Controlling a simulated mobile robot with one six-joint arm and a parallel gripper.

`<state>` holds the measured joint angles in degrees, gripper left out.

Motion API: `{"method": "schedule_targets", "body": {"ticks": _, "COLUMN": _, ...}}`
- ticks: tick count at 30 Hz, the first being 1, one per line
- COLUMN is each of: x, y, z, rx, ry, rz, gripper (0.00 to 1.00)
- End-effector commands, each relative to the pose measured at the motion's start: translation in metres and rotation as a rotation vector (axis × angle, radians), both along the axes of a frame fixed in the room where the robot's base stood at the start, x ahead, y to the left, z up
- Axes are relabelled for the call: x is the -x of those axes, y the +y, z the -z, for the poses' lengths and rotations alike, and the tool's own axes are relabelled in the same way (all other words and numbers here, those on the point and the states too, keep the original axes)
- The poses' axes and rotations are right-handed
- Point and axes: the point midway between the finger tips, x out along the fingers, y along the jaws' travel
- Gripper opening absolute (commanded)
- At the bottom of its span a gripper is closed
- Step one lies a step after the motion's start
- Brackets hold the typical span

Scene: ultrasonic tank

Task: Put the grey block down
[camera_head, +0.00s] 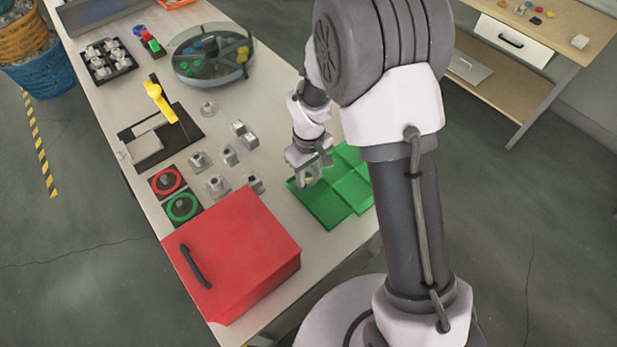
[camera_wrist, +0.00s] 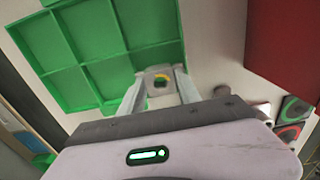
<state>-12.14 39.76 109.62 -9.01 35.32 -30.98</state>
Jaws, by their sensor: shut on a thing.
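My gripper (camera_head: 308,165) is shut on a small grey block (camera_wrist: 161,76), held between its two fingers in the wrist view. A yellow mark shows on the block. In the head view the gripper hangs at the left part of the green tray (camera_head: 361,174), where the block is hard to make out. In the wrist view the green tray (camera_wrist: 124,21) has several compartments, and the block appears at its near edge. I cannot tell whether the block touches the tray or is above it.
A red box (camera_head: 232,250) with a dark handle stands on the table left of the tray. Several grey pieces (camera_head: 229,155) stand left of my gripper. A red ring pad (camera_head: 167,181) and a green ring pad (camera_head: 183,207) lie beyond. A round tank (camera_head: 213,53) stands further back.

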Motion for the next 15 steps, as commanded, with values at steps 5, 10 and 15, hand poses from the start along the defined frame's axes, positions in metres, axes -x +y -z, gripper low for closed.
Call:
{"method": "schedule_targets", "body": {"ticks": 5, "x": 0.0, "y": 0.001, "z": 0.024, "rx": 0.0, "ry": 0.001, "rz": 0.002, "gripper": 0.0}}
{"method": "schedule_targets", "body": {"ticks": 10, "x": 0.0, "y": 0.001, "z": 0.023, "rx": -0.001, "ry": 0.001, "rz": 0.001, "gripper": 0.0}}
{"method": "schedule_targets", "body": {"ticks": 15, "x": 0.0, "y": 0.001, "z": 0.026, "rx": 0.0, "ry": 0.001, "rz": 0.001, "gripper": 0.49}}
